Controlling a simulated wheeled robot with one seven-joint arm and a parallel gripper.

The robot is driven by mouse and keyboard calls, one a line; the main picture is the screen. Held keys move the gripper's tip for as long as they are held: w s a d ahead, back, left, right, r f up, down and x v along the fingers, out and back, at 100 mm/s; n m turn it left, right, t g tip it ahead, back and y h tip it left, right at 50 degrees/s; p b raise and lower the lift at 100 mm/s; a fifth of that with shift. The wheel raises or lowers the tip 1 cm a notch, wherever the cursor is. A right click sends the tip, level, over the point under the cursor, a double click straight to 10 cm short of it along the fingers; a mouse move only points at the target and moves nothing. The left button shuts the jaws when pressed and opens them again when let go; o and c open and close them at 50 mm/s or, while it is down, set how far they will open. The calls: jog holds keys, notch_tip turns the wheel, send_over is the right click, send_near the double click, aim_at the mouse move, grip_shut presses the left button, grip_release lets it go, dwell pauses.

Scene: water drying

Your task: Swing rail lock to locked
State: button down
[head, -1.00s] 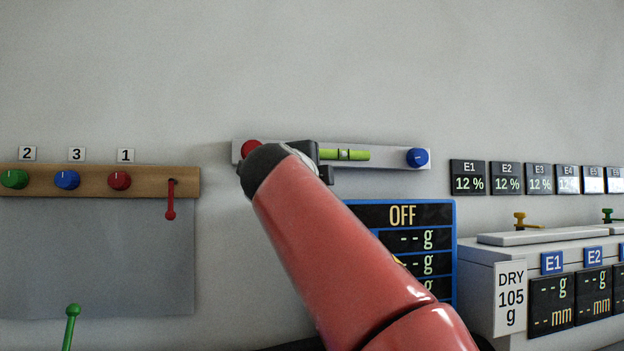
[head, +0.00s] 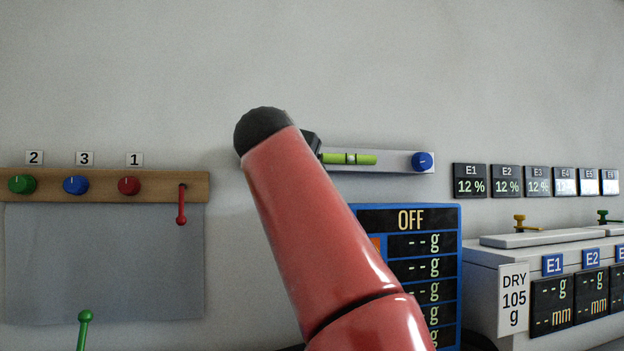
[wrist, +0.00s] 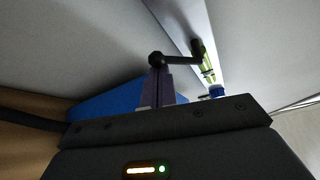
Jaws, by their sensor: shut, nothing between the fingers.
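A black lever with a ball end (wrist: 158,59) shows in the wrist view, fixed beside the green level vial (wrist: 206,62) on the pale wall rail (wrist: 184,18). I take it to be the rail lock. My gripper (wrist: 159,71) is shut and empty, with its tips right at the ball; I cannot tell whether they touch. In the head view the white rail (head: 400,161) carries the green vial (head: 348,159) and a blue knob (head: 422,161). My arm hides the lever, my fingertips and the rail's left part there.
A wooden rail (head: 60,186) with coloured knobs and a hanging red lever (head: 182,205) is at left. A blue-framed display (head: 411,218) reading OFF is below the white rail. A grey bench (head: 480,251) stands at right. The wall above is clear.

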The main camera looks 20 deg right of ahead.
jog(key=shift+a+r+p, duration=0.55)
jog(key=shift+r, duration=0.25)
jog(key=shift+a+r+p, duration=0.5)
jog(key=shift+r+p, duration=0.05)
jog(key=shift+r, duration=0.55)
jog(key=f+b+v, duration=0.1)
jog(key=v, duration=0.6)
jog(key=shift+s+a+r, duration=0.15)
jog(key=shift+s+r, duration=0.15)
jog(key=shift+s, duration=0.05)
